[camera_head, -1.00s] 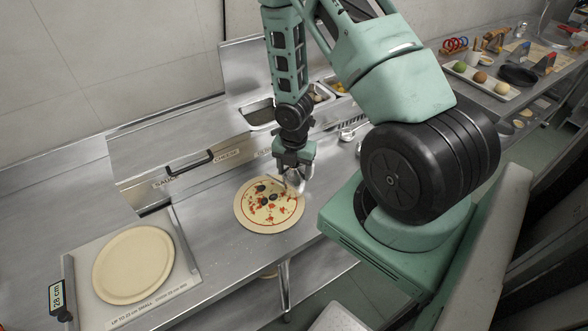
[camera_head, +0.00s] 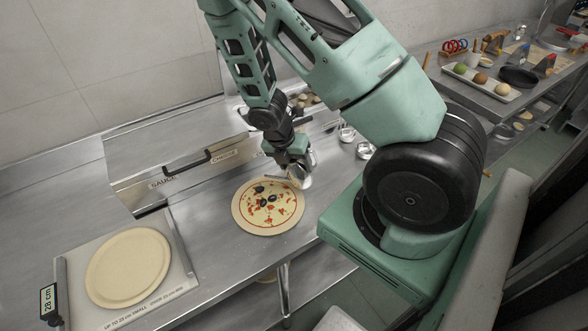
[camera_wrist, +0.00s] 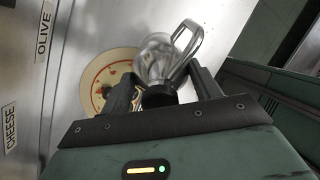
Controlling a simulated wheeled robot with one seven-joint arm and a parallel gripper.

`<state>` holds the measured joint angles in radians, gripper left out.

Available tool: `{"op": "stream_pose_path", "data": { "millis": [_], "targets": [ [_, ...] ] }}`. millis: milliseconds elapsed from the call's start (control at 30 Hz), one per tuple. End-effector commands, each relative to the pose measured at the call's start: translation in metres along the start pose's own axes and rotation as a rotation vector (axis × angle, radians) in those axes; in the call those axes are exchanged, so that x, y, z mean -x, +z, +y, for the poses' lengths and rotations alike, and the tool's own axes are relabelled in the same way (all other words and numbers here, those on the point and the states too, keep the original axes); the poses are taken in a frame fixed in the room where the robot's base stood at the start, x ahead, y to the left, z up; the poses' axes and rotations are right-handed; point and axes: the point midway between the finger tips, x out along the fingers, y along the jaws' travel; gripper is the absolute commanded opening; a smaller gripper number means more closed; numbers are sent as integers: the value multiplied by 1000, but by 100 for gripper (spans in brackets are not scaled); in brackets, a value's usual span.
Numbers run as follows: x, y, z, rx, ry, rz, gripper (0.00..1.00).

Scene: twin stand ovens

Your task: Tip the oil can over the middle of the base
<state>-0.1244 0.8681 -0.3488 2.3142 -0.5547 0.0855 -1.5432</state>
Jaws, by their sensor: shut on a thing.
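The oil can (camera_wrist: 158,58) is a shiny metal vessel with a loop handle. In the wrist view it sits between the two dark fingers of my gripper (camera_wrist: 160,92), which is shut on it. In the head view my gripper (camera_head: 294,160) holds the can (camera_head: 303,178) by the upper right rim of the base. The base (camera_head: 246,217) is a round of dough with a red ring and patches and several dark pieces near its middle. In the wrist view the base (camera_wrist: 92,66) is partly hidden behind the can and a finger. The can's exact tilt is hard to tell.
A plain dough round (camera_head: 128,268) lies on a white board (camera_head: 180,290) at lower left. Topping bins with a handled lid (camera_head: 185,165) line the back. Small metal cups (camera_head: 347,133) stand right of my gripper. A far counter holds a white tray (camera_head: 484,84).

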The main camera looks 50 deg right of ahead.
Motion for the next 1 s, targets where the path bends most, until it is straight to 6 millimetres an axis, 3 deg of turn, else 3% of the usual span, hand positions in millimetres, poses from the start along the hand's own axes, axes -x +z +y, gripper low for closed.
{"op": "stream_pose_path", "data": {
  "millis": [533,1000],
  "targets": [
    [18,-5,6,4,-324,-329,35],
    [18,-6,6,0,-377,-376,35]
  ]
}}
